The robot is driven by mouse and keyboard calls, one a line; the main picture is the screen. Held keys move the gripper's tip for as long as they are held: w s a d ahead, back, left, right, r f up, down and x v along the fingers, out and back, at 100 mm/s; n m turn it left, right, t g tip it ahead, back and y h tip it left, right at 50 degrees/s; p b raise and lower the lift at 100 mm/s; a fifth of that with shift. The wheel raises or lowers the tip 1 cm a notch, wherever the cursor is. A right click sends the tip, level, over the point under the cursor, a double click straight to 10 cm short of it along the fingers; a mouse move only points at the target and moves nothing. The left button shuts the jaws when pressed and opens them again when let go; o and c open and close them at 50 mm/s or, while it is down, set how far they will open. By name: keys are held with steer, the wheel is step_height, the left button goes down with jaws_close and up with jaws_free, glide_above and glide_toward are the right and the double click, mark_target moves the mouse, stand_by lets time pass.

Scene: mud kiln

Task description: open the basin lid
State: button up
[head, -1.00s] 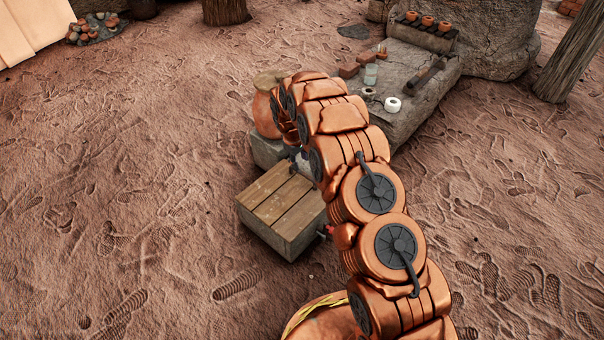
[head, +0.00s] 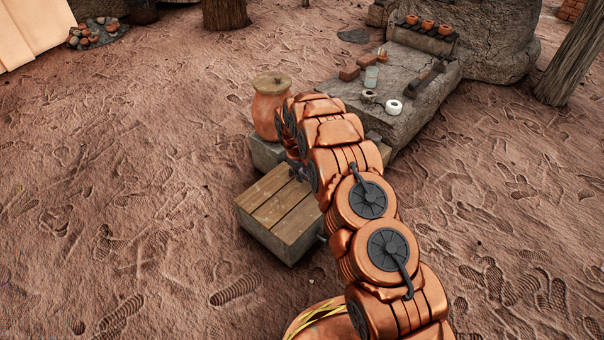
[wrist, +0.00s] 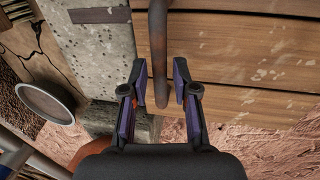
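The basin is a low grey stone box (head: 296,248) with a lid of wooden planks (head: 277,208), lying flat on it. The lid planks also show in the wrist view (wrist: 245,60). My gripper (wrist: 159,80) is open, with one finger on each side of the bar's lower end. Gaps show between the bar and both fingers, and I cannot tell its depth between them. In the head view my arm hides the gripper and the lid's right side.
A clay jar with a lid (head: 270,105) stands just behind the basin. A long stone slab (head: 425,118) with a white roll (head: 393,107), bricks and a glass is behind my arm. Open muddy ground lies left and in front.

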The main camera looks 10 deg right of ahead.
jaws_close()
steer(key=shift+r, duration=0.1)
stand_by(0.4)
